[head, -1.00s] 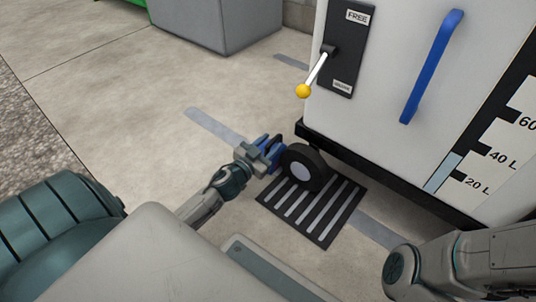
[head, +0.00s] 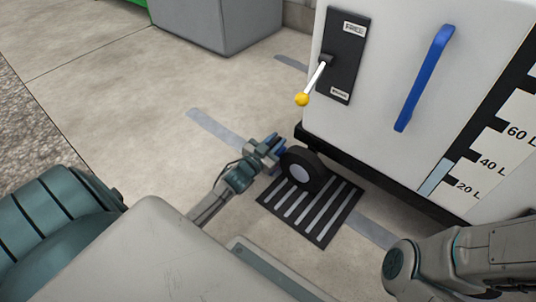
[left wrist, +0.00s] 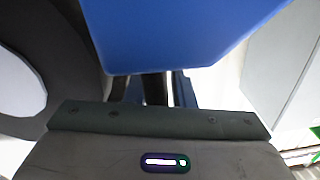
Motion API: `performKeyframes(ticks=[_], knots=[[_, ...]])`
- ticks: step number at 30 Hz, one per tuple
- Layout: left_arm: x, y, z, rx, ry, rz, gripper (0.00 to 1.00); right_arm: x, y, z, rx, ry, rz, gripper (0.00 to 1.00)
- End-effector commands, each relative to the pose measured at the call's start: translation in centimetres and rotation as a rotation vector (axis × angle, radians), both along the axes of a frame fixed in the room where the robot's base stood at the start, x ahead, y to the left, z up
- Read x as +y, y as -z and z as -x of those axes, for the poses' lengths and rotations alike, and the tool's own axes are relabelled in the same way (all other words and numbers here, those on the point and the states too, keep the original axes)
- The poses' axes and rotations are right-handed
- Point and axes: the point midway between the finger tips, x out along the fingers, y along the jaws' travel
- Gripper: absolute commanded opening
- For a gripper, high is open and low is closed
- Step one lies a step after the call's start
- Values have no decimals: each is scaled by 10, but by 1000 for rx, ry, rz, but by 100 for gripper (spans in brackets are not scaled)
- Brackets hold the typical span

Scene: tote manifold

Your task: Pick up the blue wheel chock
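The blue wheel chock (head: 280,148) is beside the dark wheel with a pale hub (head: 302,170), at the cart's lower left corner. In the head view it is mostly covered by my left gripper (head: 268,149), which is right at it. In the left wrist view the chock's large blue face (left wrist: 185,35) fills the top, very close to the gripper body. The fingers are too hidden to show whether they have closed on it. My right arm shows at the lower right, but its gripper is out of view.
The white cart (head: 400,100) has a lever with a yellow knob (head: 302,99) and a blue handle (head: 425,78). The wheel stands on a dark striped floor plate (head: 315,215). A grey box (head: 215,25) is at the back. Open floor lies to the left.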

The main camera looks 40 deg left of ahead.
Motion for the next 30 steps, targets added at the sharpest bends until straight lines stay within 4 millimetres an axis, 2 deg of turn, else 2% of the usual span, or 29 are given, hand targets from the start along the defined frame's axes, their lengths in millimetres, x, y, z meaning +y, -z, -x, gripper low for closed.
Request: performKeyframes(ticks=[1,3,20,26,30], knots=[[0,0,0,0,0,0,12,0,0,0,0,0,0,36],[0,0,0,0,0,0,0,0,0,0,0,0,0,36],[0,-7,0,-2,0,0,0,0,-5,0,0,0,0,36],[0,-24,0,-2,0,0,0,0,-22,0,1,0,0,36],[0,-42,0,-2,1,-1,0,0,-40,0,1,0,0,36]])
